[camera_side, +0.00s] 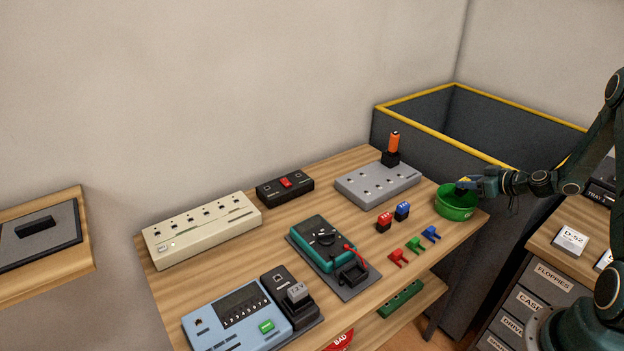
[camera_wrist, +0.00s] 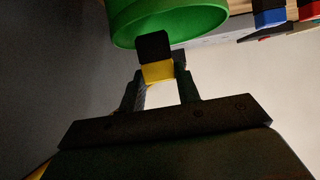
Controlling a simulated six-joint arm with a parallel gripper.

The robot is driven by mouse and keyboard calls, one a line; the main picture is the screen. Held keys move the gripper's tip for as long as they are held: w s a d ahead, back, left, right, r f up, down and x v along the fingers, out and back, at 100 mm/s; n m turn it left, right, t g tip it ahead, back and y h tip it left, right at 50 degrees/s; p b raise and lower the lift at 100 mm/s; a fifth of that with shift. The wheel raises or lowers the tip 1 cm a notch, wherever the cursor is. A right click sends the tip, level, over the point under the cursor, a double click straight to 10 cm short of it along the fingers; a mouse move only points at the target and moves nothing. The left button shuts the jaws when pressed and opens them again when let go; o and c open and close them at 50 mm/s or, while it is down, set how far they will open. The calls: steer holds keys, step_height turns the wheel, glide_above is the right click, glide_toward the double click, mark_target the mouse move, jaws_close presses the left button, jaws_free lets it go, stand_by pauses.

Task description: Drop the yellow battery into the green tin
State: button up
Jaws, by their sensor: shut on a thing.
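The green tin (camera_side: 457,207) stands on the right end of the wooden bench in the side view. Its curved wall fills the top of the wrist view (camera_wrist: 170,18). My gripper (camera_side: 468,186) is at the tin's right rim, over its opening. In the wrist view my gripper (camera_wrist: 158,76) is shut on the yellow battery (camera_wrist: 158,72), which has a black end (camera_wrist: 153,46) overlapping the tin's rim in the picture. I cannot tell whether the battery touches the tin. In the side view the battery's yellow part is not clear.
A grey charger block (camera_side: 378,183) with an orange-topped cell stands left of the tin. Red and blue blocks (camera_side: 384,222) and small coloured clips (camera_side: 415,245) lie nearby. A dark bin with a yellow rim (camera_side: 420,125) is behind the bench. A green multimeter (camera_side: 322,243) sits mid-bench.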

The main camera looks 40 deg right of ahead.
steer(key=shift+f, duration=0.65)
steer(key=o, duration=1.1)
steer(key=shift+r, duration=0.1)
step_height(320, 180, up, 20)
stand_by(0.6)
